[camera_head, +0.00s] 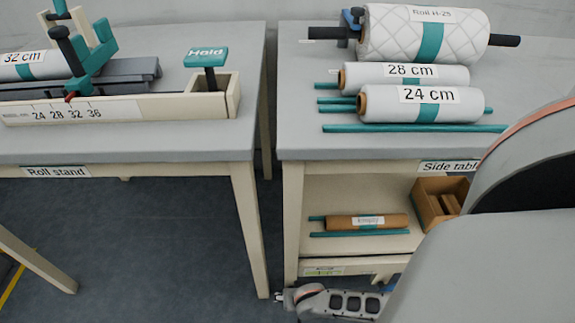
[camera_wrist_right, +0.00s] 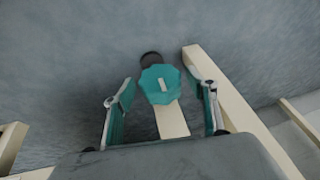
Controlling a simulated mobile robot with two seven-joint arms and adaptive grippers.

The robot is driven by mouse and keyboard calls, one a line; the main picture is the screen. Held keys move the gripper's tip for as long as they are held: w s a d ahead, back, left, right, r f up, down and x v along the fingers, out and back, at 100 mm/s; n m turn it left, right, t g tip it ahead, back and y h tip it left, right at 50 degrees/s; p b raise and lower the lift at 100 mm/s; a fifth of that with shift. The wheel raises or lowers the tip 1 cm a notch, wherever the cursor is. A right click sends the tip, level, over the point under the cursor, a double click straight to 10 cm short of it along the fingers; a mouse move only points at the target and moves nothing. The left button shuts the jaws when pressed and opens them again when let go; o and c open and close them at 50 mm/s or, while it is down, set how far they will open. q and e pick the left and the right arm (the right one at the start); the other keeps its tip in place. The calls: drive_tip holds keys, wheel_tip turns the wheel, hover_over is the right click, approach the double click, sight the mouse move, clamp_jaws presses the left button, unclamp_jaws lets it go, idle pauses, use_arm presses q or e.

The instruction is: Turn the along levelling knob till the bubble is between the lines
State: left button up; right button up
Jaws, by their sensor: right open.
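In the right wrist view a teal, many-sided knob (camera_wrist_right: 160,86) with a pale mark on its face sits between the fingers of my right gripper (camera_wrist_right: 161,79). The fingers are open, with a gap on both sides of the knob. A pale strip (camera_wrist_right: 171,120) lies below the knob and a dark round part (camera_wrist_right: 151,58) shows behind it. No label on the knob is readable. No bubble or lines of a level show in either view. In the head view the end of my right arm is low by the side table's front leg. My left gripper is out of view.
The side table (camera_head: 300,140) carries wadding rolls (camera_head: 420,104). Its shelf holds a cardboard tube (camera_head: 345,223) and a brown box (camera_head: 428,212). Floor shows between the tables.

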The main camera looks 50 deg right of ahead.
drive_tip(key=shift+w+d+f, duration=0.1)
drive_tip(key=shift+w+f, duration=0.1)
drive_tip(key=shift+f, duration=0.05)
drive_tip(key=c, duration=1.1)
